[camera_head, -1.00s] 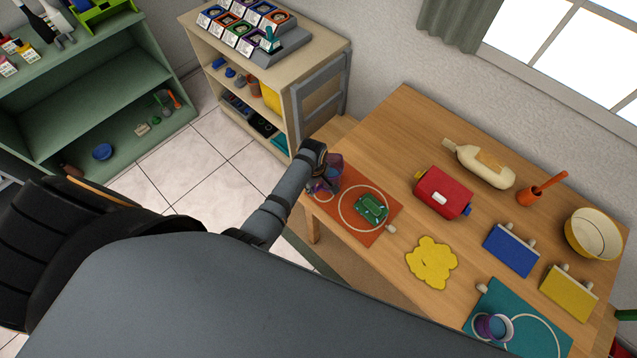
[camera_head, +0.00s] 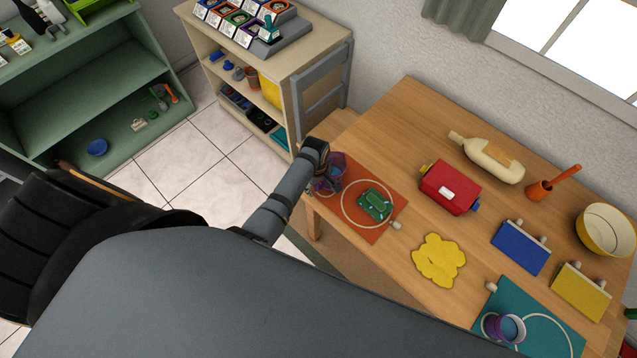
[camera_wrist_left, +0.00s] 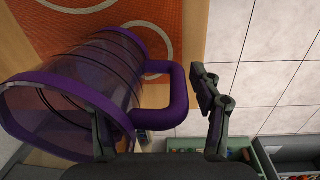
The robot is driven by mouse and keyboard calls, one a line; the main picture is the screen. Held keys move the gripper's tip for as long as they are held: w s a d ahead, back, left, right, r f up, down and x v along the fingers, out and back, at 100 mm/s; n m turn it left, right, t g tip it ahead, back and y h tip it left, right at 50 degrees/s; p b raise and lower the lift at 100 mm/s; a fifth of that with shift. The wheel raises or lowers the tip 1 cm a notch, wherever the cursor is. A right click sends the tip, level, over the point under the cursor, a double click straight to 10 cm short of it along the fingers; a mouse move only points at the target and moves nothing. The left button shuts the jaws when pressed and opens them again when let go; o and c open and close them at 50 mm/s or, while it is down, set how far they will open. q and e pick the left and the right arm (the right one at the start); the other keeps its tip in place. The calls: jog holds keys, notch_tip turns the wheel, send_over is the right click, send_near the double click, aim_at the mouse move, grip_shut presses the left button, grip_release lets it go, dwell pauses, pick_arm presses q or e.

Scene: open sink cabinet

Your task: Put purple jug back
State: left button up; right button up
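The purple jug (camera_head: 338,163) is see-through with a purple rim and handle. It is at the left end of the orange mat (camera_head: 380,232) on the wooden table. My left gripper (camera_head: 325,180) is right at the jug in the head view. In the left wrist view the jug (camera_wrist_left: 75,85) fills the left side, its handle (camera_wrist_left: 178,98) pointing into the space between my fingers (camera_wrist_left: 155,125). The fingers are apart, one against or behind the jug's wall, the other right of the handle with a gap. My right gripper is not in view.
A green toy (camera_head: 375,205) lies on the orange mat. A red box (camera_head: 449,187), a cream bottle (camera_head: 487,159) and a yellow cloth-like shape (camera_head: 438,260) are farther right. A teal mat (camera_head: 545,342) holds a purple-blue cup (camera_head: 503,327). A beige shelf (camera_head: 312,62) stands behind the table's left end.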

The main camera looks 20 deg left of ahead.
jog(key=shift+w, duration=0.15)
pick_arm(q)
jog(key=shift+r, duration=0.3)
jog(key=r, duration=0.8)
jog(key=s+r, duration=0.1)
jog(key=r, duration=0.2)
jog(key=shift+a+r, duration=0.1)
jog(key=shift+r, duration=0.3)
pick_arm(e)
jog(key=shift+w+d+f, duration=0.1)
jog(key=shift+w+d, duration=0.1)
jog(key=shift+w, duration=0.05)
